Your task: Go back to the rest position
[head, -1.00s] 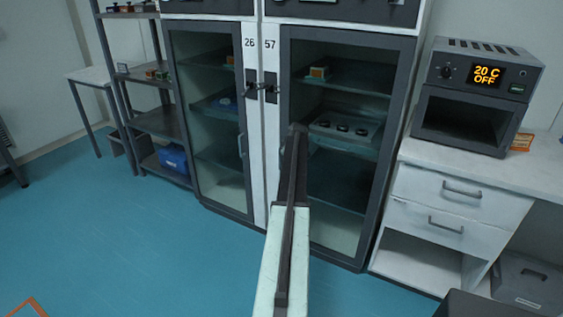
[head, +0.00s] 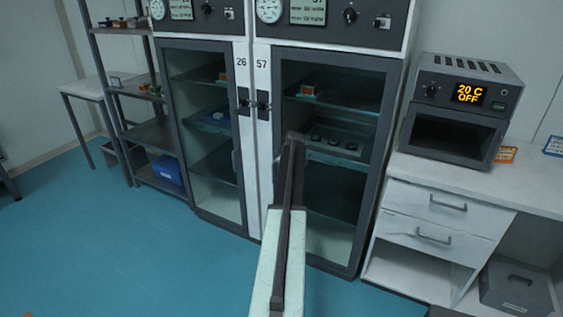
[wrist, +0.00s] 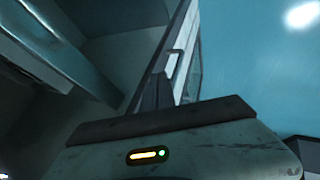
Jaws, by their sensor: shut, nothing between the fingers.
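My arm reaches up from the bottom middle of the head view. Its dark far end stands in front of the cabinet numbered 57 (head: 331,58). My gripper (wrist: 158,78) shows in the wrist view as a dark narrow shape above a dark bar and a grey-green housing with a small yellow light. It is shut, with nothing held. The fingers cannot be made out clearly in the head view.
Cabinet 26 (head: 196,42) stands beside it, its glass door shut. At right, a white bench (head: 540,192) with drawers carries an oven (head: 460,110) reading 20 C OFF. A shelf rack (head: 152,134) and small table (head: 85,90) stand left. Blue floor (head: 110,240) is clear.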

